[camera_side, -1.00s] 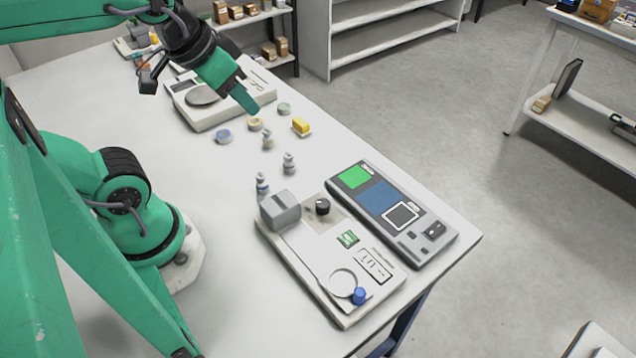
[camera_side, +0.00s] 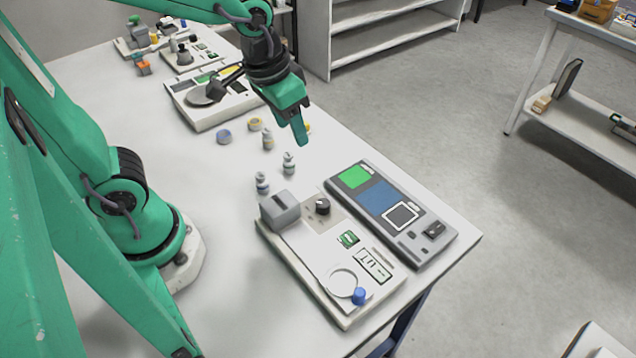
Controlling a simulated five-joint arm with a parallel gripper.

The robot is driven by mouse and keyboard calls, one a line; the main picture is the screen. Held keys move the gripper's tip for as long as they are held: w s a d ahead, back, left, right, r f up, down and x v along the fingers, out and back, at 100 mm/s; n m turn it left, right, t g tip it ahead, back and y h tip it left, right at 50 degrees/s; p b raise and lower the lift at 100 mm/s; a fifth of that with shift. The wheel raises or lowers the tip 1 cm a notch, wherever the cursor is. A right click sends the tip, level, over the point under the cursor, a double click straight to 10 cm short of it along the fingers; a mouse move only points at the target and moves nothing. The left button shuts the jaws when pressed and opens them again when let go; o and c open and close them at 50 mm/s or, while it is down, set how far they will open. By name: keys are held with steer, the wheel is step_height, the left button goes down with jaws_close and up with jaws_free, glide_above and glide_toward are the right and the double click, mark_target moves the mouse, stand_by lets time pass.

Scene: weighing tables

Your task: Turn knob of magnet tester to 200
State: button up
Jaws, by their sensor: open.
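The magnet tester looks to be the white flat device (camera_side: 313,251) at the front of the table, with a grey block (camera_side: 281,209) at its far left corner. A small black knob (camera_side: 322,206) sits on its far end, beside the grey block. The knob's scale and setting are too small to read. My gripper (camera_side: 301,135) is in the air above the table, behind and a little left of the knob, apart from it. It points down, is open and holds nothing visible. It hides part of a yellow item behind it.
A dark grey panel device (camera_side: 446,238) with green and blue fields stands right beside the tester. Small weights (camera_side: 289,163) stand between the tester and a white scale (camera_side: 208,118). A blue cap (camera_side: 358,296) is at the tester's front corner. The table's right edge is close by.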

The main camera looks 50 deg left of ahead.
steer(key=g, duration=0.2)
glide_toward(324, 202)
steer(key=shift+w+d+f+m+g, duration=0.2)
steer(key=shift+f+m+g, duration=0.1)
steer(key=shift+f, duration=0.15)
steer(key=shift+f, duration=0.15)
steer(key=shift+f, duration=3.75)
steer(key=c, duration=1)
